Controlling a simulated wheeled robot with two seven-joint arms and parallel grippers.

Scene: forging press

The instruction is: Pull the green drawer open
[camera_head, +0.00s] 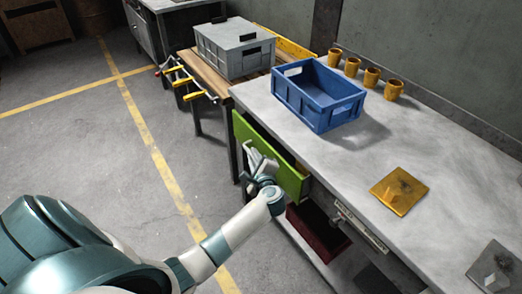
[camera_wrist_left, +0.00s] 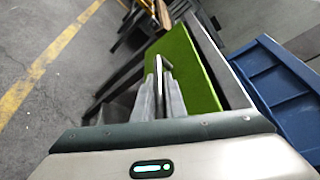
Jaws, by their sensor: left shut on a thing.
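The green drawer (camera_head: 243,131) is under the left end of the grey-topped workbench. Its front stands out from the bench, with a narrow opening showing behind it. In the left wrist view the fingers (camera_wrist_left: 162,85) stand against the green drawer front (camera_wrist_left: 185,62). My right gripper is in neither view.
A blue crate (camera_head: 318,112), several orange cups (camera_head: 371,77) and a yellow plate (camera_head: 398,190) rest on the workbench (camera_head: 350,160). A dark red bin (camera_head: 318,235) is below. A grey crate (camera_head: 232,62) sits on a wooden table behind. The floor at left is clear.

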